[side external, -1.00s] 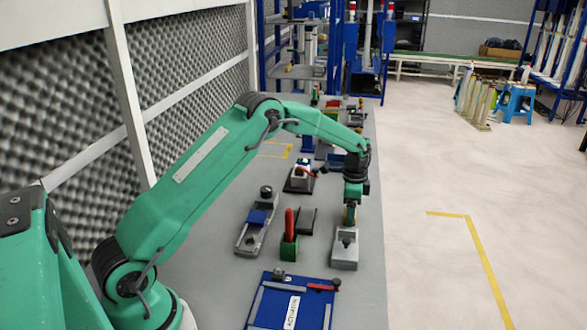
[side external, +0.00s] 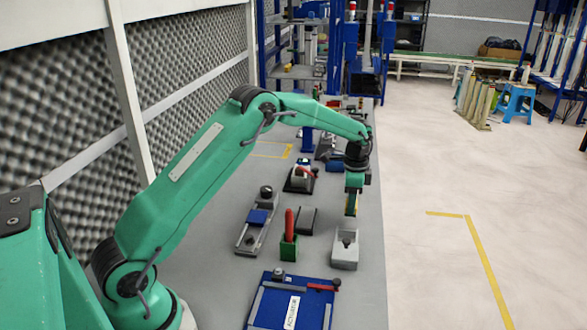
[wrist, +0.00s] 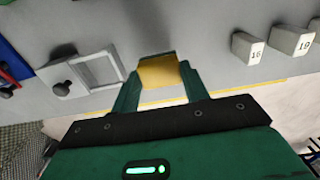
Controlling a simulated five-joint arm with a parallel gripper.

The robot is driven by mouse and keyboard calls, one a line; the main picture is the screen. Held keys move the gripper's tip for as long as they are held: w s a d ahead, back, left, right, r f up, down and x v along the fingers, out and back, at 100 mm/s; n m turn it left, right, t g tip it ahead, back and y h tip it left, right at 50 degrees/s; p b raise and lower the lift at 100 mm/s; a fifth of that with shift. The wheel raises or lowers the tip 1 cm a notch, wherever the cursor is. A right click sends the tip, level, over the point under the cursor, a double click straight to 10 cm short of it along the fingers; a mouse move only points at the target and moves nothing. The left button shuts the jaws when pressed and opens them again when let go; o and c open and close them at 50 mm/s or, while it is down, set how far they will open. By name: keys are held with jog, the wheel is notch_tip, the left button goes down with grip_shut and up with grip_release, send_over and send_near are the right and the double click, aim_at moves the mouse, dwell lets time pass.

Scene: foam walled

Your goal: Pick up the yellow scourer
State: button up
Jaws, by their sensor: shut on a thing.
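The yellow scourer (wrist: 159,72) is between the two green fingers of my gripper (wrist: 157,78) in the wrist view, and the fingers are shut on it. In the side external view a small yellow patch of the scourer (side external: 351,204) shows at the tip of my gripper (side external: 352,208), which points down. It hangs above the grey block with a recess (side external: 345,249), with a small gap between them. Most of the scourer is hidden by the fingers in the side view.
A green holder with a red handle (side external: 289,240) and a dark grey block (side external: 306,220) stand to the left. A blue board (side external: 292,302) lies nearer. Blocks marked 16 (wrist: 247,47) and 19 (wrist: 291,40) show in the wrist view.

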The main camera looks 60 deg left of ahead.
jog(key=s+d+r, duration=0.4)
jog(key=d+r, duration=0.3)
jog(key=d, duration=0.3)
jog(key=shift+s+d+r, duration=0.35)
jog(key=shift+o, duration=1)
jog(key=shift+c, duration=0.4)
jog(key=shift+r, duration=0.1)
